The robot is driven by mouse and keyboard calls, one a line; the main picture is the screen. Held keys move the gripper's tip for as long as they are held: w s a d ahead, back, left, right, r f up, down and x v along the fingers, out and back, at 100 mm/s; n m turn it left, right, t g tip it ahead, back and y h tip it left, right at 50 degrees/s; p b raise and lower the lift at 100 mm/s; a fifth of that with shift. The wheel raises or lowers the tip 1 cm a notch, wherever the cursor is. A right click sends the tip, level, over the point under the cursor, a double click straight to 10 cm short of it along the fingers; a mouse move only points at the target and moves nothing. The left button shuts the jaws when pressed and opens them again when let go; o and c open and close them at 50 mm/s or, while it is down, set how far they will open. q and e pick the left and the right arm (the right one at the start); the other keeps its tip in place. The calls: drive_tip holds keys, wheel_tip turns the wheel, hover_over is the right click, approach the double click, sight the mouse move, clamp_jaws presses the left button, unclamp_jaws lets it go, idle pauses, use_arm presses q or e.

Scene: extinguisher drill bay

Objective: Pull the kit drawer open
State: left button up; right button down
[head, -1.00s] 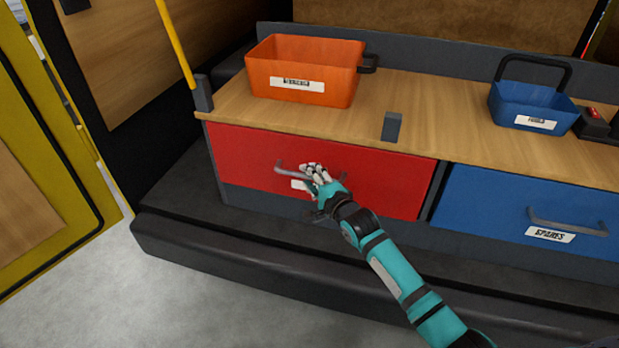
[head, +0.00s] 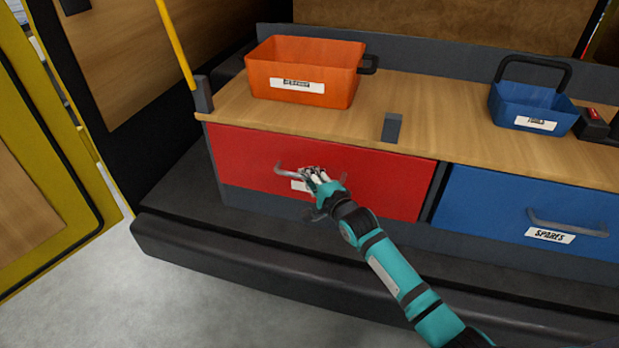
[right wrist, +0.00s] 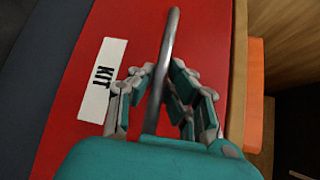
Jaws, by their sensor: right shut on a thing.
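The red kit drawer (head: 385,185) is in the left part of the bench front in the head view, and its face looks flush with the bench. Its grey bar handle (head: 290,171) sits near the middle of the face. My right gripper (head: 312,176) is shut on the right part of this handle. In the right wrist view the handle (right wrist: 165,60) runs between the two fingers of my right gripper (right wrist: 163,95), and the KIT label (right wrist: 103,80) is on the red face beside it. My left gripper is not in view.
A blue drawer (head: 480,205) with a SPARES label is to the right. An orange bin (head: 300,90) and a blue caddy (head: 530,105) stand on the wooden top (head: 430,105). A dark step (head: 230,265) runs below the drawers. A yellow-framed door (head: 20,130) is at left.

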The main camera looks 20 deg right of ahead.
drive_tip(key=shift+s+f, duration=0.1)
drive_tip(key=shift+f, duration=0.05)
drive_tip(key=s+a+p, duration=0.6)
drive_tip(key=s+a, duration=0.2)
drive_tip(key=s, duration=0.3)
drive_tip(key=s+a+p, duration=0.6)
drive_tip(key=s+a, duration=0.1)
drive_tip(key=s, duration=0.5)
drive_tip(key=shift+s+a+f, duration=0.15)
drive_tip(key=shift+s+a, duration=0.1)
drive_tip(key=shift+a, duration=0.15)
drive_tip(key=c, duration=1.4)
unclamp_jaws()
drive_tip(key=shift+o, duration=0.3)
drive_tip(key=shift+w+p, duration=0.1)
drive_tip(key=shift+p, duration=0.2)
drive_tip(key=v, duration=1.2)
